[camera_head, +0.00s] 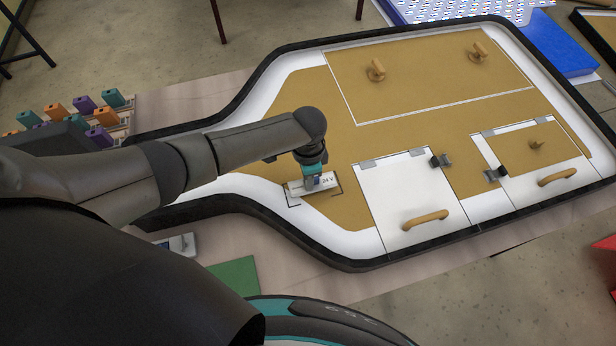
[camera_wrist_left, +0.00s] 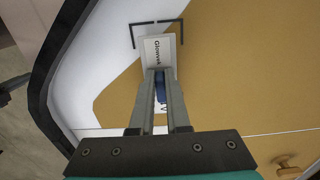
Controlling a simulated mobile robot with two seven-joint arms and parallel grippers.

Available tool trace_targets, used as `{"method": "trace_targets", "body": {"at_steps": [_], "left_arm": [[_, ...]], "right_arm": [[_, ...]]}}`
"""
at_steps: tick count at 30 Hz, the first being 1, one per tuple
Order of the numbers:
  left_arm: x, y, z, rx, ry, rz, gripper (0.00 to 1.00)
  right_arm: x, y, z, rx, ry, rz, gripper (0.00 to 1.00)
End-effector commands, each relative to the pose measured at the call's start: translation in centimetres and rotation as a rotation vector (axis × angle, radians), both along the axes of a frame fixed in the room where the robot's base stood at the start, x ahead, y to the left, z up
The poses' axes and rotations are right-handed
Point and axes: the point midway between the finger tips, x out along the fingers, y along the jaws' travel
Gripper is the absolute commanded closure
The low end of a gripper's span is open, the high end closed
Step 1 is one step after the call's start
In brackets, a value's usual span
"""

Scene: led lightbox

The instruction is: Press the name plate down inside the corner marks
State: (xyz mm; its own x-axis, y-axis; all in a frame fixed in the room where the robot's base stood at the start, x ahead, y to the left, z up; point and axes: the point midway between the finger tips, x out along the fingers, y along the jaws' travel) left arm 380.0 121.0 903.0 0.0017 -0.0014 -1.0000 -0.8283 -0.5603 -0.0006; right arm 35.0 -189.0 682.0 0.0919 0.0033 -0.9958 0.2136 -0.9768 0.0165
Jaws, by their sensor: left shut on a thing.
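The name plate (camera_head: 327,181) is white with dark lettering, "24 V" in the head view and "Glowvek" in the wrist view (camera_wrist_left: 156,50). My left gripper (camera_head: 315,181) is over it, shut on its blue grip (camera_wrist_left: 160,88), which shows between the fingers. Black corner marks (camera_wrist_left: 133,35) on the board surround the plate's area; the far pair shows beyond its end in the wrist view, with a gap. In the head view a mark (camera_head: 292,205) shows at the near left. I cannot tell whether the plate touches the surface. My right gripper is out of view.
The large bottle-shaped board (camera_head: 430,120) has a dark raised rim. White doors (camera_head: 395,195) with tan handles and dark latches stand to the right. Coloured blocks (camera_head: 84,104) stand at the far left. A green square (camera_head: 236,277) lies at the near edge.

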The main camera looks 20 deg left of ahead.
Motion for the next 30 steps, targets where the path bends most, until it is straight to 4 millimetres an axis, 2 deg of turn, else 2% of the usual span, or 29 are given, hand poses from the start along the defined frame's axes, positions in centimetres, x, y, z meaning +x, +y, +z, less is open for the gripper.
{"method": "trace_targets", "body": {"at_steps": [23, 30], "left_arm": [[0.0, 0.0, -1.9, -0.001, -0.001, 0.000, 1.00], [0.0, 0.0, -1.6, -0.001, -0.001, 0.000, 1.00]], "right_arm": [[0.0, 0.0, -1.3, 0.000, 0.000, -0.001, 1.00], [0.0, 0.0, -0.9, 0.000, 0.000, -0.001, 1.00]]}}
